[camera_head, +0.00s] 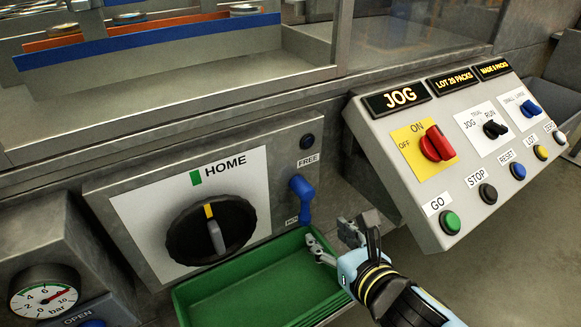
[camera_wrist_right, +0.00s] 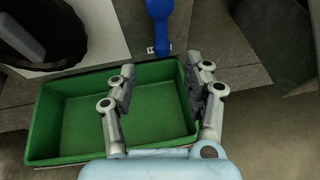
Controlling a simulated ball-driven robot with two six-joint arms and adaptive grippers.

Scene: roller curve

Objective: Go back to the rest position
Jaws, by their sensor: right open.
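My right gripper (camera_head: 334,246) is open and empty, in front of the machine at the right end of the green tray (camera_head: 188,311). In the right wrist view its two fingers (camera_wrist_right: 162,90) are apart over the tray's right part (camera_wrist_right: 38,150), with nothing between them. The blue lever (camera_head: 302,195) is just behind and to the left of the fingers in the head view. It also shows in the right wrist view (camera_wrist_right: 159,22), beyond the fingertips. My left gripper is not in view.
A black knob (camera_head: 213,228) sits below the HOME label. A sloped control panel (camera_head: 425,195) with a red switch (camera_head: 437,144), a green button (camera_head: 450,222) and other controls stands to the right. A pressure gauge (camera_head: 44,291) is at lower left. Open floor lies at lower right.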

